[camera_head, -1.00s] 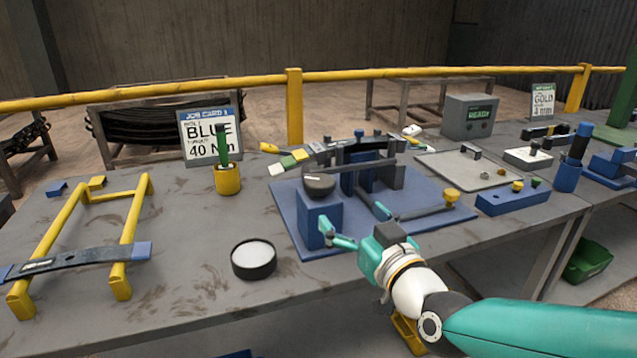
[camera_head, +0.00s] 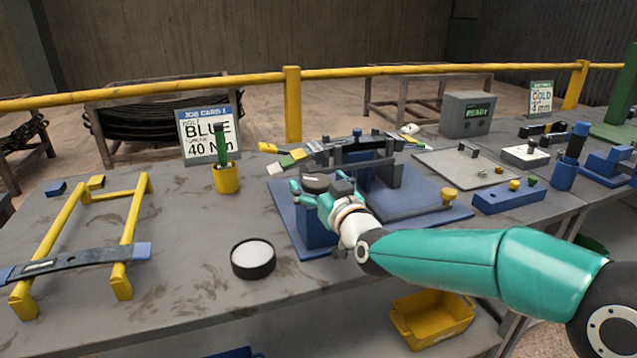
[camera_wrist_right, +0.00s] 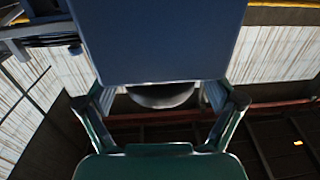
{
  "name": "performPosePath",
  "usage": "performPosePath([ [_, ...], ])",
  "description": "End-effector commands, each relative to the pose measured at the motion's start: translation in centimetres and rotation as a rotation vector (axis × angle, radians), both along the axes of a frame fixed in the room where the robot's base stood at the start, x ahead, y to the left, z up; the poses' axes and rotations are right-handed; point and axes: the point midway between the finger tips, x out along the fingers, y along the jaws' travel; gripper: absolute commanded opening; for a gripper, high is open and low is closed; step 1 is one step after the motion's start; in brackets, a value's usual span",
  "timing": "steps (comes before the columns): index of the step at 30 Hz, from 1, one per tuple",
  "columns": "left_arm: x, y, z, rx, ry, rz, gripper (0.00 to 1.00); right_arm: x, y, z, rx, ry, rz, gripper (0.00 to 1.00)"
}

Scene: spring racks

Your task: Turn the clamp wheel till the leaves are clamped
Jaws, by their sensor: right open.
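The clamp wheel (camera_head: 316,180) is a dark round knob on top of a blue block on the blue fixture plate (camera_head: 425,190). My right gripper (camera_head: 310,193) is open at the wheel, its fingers spread on either side. In the right wrist view the dark wheel (camera_wrist_right: 160,94) shows between the open fingers, partly hidden by the blue block (camera_wrist_right: 158,40). Whether the fingers touch it I cannot tell. Dark leaves (camera_head: 362,152) lie in the blue clamp behind the wheel. My left gripper is not in view.
A round black-rimmed dish (camera_head: 253,258) stands in front of the fixture. A yellow frame (camera_head: 130,235) with a leaf across it is at left. A yellow cup (camera_head: 227,179) and job card (camera_head: 208,135) stand behind. A yellow bin (camera_head: 432,318) is below the table edge.

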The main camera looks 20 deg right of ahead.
Motion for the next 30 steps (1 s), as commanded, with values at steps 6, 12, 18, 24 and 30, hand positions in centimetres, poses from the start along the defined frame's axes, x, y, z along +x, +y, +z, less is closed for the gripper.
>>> performPosePath([
  [6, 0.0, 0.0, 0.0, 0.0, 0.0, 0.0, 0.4, 0.0, 0.0, 0.0, 0.0, 0.0, 0.0, 0.74],
  [12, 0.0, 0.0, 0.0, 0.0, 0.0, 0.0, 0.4, 0.0, 0.0, 0.0, 0.0, 0.0, 0.0, 0.4],
  [18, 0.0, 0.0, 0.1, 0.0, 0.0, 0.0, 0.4, 0.0, 0.0, 0.0, 0.0, 0.0, -0.003, 0.32],
  [24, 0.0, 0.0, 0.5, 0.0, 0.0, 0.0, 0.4, 0.0, 0.1, 0.1, 0.002, 0.0, -0.034, 0.32],
  [30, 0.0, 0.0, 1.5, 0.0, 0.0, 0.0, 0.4, 0.0, 0.3, 0.2, 0.001, 0.002, -0.116, 0.32],
])
